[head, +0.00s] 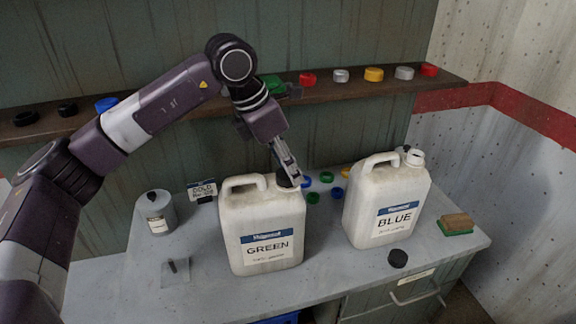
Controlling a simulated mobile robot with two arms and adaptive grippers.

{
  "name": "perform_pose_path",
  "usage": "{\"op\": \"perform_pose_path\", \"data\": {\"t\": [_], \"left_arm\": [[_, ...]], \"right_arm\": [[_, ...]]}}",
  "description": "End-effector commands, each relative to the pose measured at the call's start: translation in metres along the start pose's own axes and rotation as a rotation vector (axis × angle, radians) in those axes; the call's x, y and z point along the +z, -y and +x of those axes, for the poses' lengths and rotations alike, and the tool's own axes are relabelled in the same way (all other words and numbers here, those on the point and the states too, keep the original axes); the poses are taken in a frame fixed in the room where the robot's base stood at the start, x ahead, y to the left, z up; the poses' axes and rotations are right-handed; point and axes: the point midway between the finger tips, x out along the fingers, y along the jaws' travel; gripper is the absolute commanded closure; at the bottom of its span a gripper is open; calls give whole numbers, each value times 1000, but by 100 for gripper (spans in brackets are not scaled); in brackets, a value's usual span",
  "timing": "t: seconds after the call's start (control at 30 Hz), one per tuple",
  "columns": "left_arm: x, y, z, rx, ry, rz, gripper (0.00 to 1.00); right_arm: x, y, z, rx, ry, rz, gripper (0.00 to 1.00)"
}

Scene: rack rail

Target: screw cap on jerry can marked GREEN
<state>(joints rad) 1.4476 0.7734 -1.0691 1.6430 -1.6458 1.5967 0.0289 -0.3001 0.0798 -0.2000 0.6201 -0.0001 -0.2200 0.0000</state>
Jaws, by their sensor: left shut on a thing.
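The white jerry can marked GREEN (262,222) stands upright on the grey counter, its handle at the top and its mouth at the top right. My left gripper (291,177) comes down from above to that mouth. It is shut on a small dark cap (284,181), which is at the mouth. The fingers partly cover the cap and the neck, so I cannot tell whether the cap is seated or threaded. My right gripper is not in view.
An uncapped jerry can marked BLUE (390,207) stands to the right. Several loose caps lie behind the cans, and a black cap (398,258) lies in front. A grey canister (157,212) stands left. The shelf (220,103) above holds several coloured caps. A brush (457,224) lies at right.

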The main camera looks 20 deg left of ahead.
Motion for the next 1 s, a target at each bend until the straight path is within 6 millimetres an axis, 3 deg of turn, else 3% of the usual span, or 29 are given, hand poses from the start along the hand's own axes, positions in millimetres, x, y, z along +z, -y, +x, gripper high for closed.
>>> {"op": "perform_pose_path", "data": {"t": [1.0], "left_arm": [[0, -1, -1, -363, -7, 866, 95]], "right_arm": [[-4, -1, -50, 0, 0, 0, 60]]}}
